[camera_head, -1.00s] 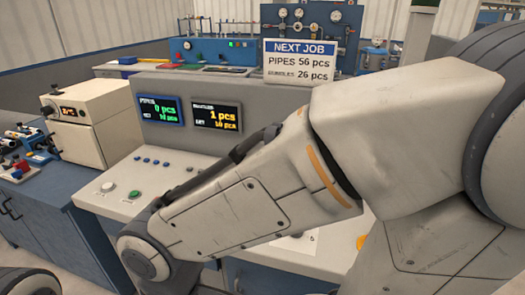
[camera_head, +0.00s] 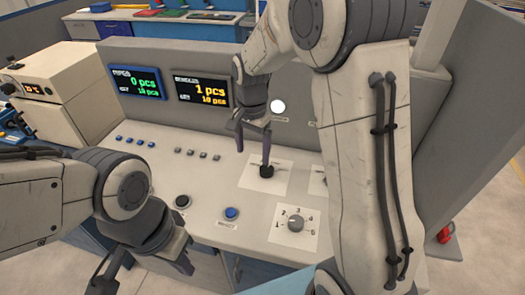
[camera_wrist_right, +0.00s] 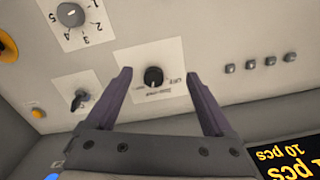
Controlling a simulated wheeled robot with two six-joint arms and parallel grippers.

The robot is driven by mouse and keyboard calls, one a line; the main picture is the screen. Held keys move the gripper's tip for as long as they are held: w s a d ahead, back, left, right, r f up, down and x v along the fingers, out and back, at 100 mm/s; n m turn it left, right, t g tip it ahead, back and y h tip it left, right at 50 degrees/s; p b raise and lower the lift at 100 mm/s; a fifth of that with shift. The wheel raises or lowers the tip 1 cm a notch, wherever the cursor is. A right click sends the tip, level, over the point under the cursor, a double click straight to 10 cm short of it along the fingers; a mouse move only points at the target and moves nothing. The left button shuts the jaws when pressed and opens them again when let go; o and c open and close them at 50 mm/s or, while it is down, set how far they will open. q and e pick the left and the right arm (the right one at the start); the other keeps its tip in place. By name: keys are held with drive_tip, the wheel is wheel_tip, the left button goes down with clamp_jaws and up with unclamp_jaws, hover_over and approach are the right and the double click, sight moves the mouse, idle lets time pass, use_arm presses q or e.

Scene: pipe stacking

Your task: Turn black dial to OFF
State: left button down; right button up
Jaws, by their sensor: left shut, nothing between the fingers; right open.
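The black dial (camera_head: 267,171) sits on a white label plate on the sloped control panel. In the right wrist view the dial (camera_wrist_right: 153,77) shows as a round black knob with lettering, including OFF, beside it. My right gripper (camera_head: 253,151) is open over the panel, pointing down at the dial. In the wrist view the dial lies between its two fingertips; contact cannot be told. My left gripper (camera_head: 147,262) is shut and empty, low at the left by the panel's front edge.
A numbered grey knob (camera_head: 296,223), a blue button (camera_head: 231,213) and a black button (camera_head: 182,201) lie nearer the front. Small blue buttons (camera_head: 136,142) line the left. Two screens (camera_head: 137,82) stand behind the panel. A dark switch (camera_wrist_right: 80,100) sits beside the dial.

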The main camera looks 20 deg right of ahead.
sight(266, 168)
drive_tip(key=w+d+f+m, duration=0.2)
drive_tip(key=w+d+m, duration=0.1)
drive_tip(key=d, duration=0.3)
drive_tip(key=f, duration=0.3)
drive_tip(key=f+p, duration=0.1)
drive_tip(key=f, duration=0.2)
drive_tip(key=f+p, duration=0.1)
drive_tip(key=f, duration=0.2)
drive_tip(key=shift+w+a+f, duration=0.2)
drive_tip(key=shift+a+f, duration=0.1)
drive_tip(key=shift+a, duration=0.05)
drive_tip(key=shift+c, duration=0.4)
